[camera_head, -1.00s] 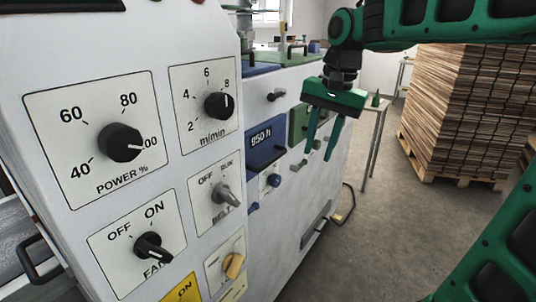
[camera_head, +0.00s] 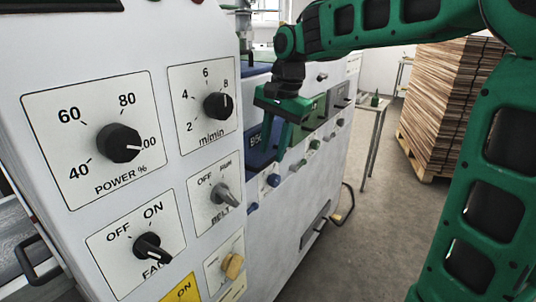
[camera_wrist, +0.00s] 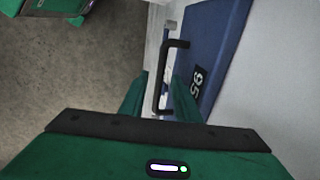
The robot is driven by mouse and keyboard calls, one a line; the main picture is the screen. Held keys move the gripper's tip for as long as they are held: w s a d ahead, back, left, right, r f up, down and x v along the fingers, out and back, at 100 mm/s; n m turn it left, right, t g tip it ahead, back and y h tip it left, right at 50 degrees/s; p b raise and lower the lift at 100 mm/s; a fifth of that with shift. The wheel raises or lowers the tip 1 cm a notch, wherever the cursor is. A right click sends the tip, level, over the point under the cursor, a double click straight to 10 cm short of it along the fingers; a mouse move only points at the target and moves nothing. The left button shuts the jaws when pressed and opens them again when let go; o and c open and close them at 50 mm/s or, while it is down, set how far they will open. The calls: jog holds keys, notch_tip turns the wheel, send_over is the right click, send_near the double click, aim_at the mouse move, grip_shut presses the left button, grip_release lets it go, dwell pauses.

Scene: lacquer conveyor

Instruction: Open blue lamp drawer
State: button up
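The blue lamp drawer (camera_head: 258,138) is a dark blue front marked with hours, set in the side of the white machine. In the head view my gripper (camera_head: 277,145) hangs in front of it and covers part of it. In the wrist view the blue drawer front (camera_wrist: 213,48) shows its black bar handle (camera_wrist: 163,82). My gripper (camera_wrist: 158,100) is open there, with one green finger on each side of the handle's lower part in the picture. I cannot tell whether a finger touches the handle. The drawer looks shut.
A green drawer (camera_head: 314,112) sits just beyond the blue one. Below are small blue and green knobs (camera_head: 273,180). The control panel with dials (camera_head: 119,143) stands close at left. A small table (camera_head: 377,130) and a wood stack (camera_head: 440,95) stand behind open floor (camera_head: 365,240).

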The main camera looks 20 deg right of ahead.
jog(key=shift+w+a+f, duration=0.15)
jog(key=shift+f, duration=0.85)
